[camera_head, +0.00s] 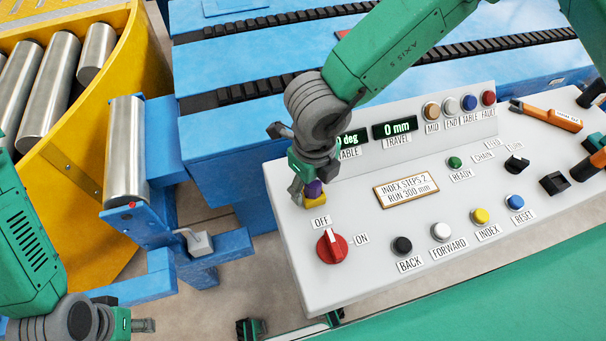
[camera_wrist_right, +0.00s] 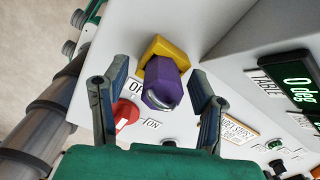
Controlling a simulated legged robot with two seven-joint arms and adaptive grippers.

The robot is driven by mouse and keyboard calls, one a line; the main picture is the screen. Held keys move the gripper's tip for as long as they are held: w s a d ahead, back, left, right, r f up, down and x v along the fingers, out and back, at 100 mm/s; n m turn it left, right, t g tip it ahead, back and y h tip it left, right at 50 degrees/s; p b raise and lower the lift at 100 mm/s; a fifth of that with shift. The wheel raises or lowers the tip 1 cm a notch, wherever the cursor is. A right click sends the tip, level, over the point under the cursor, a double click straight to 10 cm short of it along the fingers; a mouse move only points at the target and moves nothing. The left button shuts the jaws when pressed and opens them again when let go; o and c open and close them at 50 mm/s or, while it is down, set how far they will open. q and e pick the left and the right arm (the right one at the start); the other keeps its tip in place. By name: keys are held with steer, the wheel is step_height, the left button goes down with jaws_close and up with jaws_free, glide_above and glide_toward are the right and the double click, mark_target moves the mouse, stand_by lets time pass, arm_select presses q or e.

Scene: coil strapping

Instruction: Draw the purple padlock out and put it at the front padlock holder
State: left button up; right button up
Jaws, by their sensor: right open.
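The purple padlock (camera_head: 314,188) stands in a yellow seat (camera_head: 315,200) at the left end of the control panel. In the right wrist view, the purple padlock (camera_wrist_right: 162,92) shows as a faceted body in front of the yellow seat (camera_wrist_right: 160,48). My right gripper (camera_wrist_right: 159,72) is open, with one finger on each side of the padlock. In the head view, my right gripper (camera_head: 303,183) partly hides it. My left gripper (camera_head: 143,325) is at the bottom left, away from the panel; its jaw opening is unclear. I cannot tell which part is the front padlock holder.
A red OFF/ON knob (camera_head: 332,246) sits just in front of the padlock, with several push buttons to its right. A raised display face (camera_head: 400,130) stands behind. Black blocks (camera_head: 553,183) and an orange tool (camera_head: 546,116) lie at the panel's right.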

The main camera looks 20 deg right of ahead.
steer(key=shift+d+f, duration=0.2)
steer(key=shift+d, duration=0.8)
steer(key=shift+a+r, duration=0.1)
steer(key=shift+a, duration=0.45)
steer(key=c, duration=1)
steer(key=shift+a, duration=0.45)
steer(key=shift+c, duration=1)
steer(key=shift+a+r, duration=0.1)
steer(key=shift+a, duration=0.15)
steer(key=o, duration=0.4)
steer(key=shift+d, duration=0.45)
jaws_close()
steer(key=shift+d, duration=0.2)
steer(key=shift+a+r, duration=0.1)
steer(key=shift+a, duration=0.3)
steer(key=shift+d+r+p, duration=0.25)
steer(key=shift+d+p, duration=0.05)
steer(key=shift+p, duration=0.3)
arm_select(q)
steer(key=shift+d+r, duration=0.5)
steer(key=shift+r, duration=0.3)
steer(key=shift+a+r+p, duration=0.15)
steer(key=shift+r+p, duration=0.05)
steer(key=shift+p, duration=0.1)
arm_select(e)
steer(key=shift+a+r, duration=0.15)
steer(key=shift+r, duration=0.05)
steer(key=shift+c, duration=1.6)
jaws_free()
